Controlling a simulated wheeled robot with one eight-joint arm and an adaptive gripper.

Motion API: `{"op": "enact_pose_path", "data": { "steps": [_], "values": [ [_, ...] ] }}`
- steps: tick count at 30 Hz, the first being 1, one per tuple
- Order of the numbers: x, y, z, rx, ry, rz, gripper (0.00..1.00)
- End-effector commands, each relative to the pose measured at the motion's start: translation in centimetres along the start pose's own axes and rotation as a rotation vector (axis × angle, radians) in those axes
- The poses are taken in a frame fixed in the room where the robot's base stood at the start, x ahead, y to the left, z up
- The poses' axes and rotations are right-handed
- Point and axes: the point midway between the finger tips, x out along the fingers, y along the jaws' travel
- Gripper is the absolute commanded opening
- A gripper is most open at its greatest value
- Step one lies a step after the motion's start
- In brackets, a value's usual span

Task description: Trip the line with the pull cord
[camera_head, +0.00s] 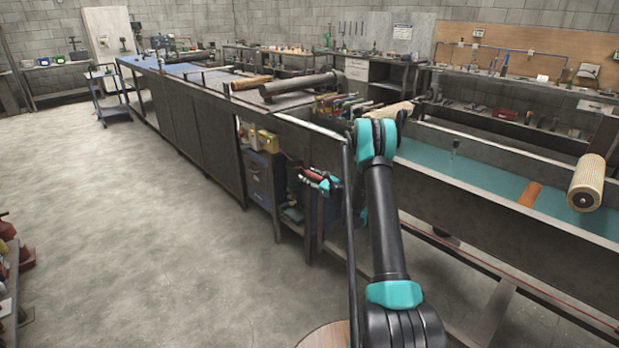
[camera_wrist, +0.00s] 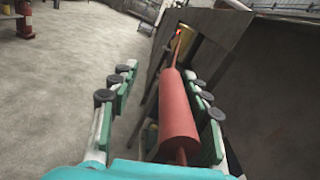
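A thick red cylinder (camera_wrist: 179,118) lies lengthwise between the fingers of my gripper (camera_wrist: 160,80) in the wrist view. A thin red line, apparently the pull cord (camera_wrist: 175,53), runs from its far end towards a yellow part (camera_wrist: 184,38). The cylinder is close to the right finger, with a clear gap to the left finger, so my gripper looks open around it. Contact with the right finger cannot be told. In the head view my gripper (camera_head: 322,181) is beside the bench front, with red showing at it. A red line (camera_head: 480,263) also runs along the trough's lower front.
The long dark bench (camera_head: 205,130) stands beside my gripper. A teal-lined trough (camera_head: 480,182) on the right holds a pleated filter roll (camera_head: 586,182). A blue drawer cabinet (camera_head: 262,180) is under the bench. Open concrete floor (camera_head: 130,220) lies to the left.

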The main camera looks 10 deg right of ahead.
Motion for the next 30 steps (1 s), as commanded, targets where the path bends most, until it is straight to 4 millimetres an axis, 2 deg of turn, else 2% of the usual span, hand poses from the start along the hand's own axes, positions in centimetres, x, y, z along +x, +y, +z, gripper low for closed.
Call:
{"op": "enact_pose_path", "data": {
  "steps": [5, 8, 11, 21, 25, 30],
  "values": [
    [-0.1, 0.1, 0.0, 0.000, -0.001, 0.002, 0.44],
    [-0.7, 0.1, 0.0, 0.000, -0.001, 0.001, 0.44],
    [-2.2, 0.0, 0.0, 0.000, 0.000, -0.001, 0.44],
    [-9.0, 0.0, 0.0, 0.000, 0.000, 0.000, 0.44],
    [-10.8, 0.0, 0.0, 0.000, 0.000, 0.000, 0.44],
    [-11.9, 0.0, 0.0, 0.000, 0.000, 0.000, 0.44]
  ]
}}
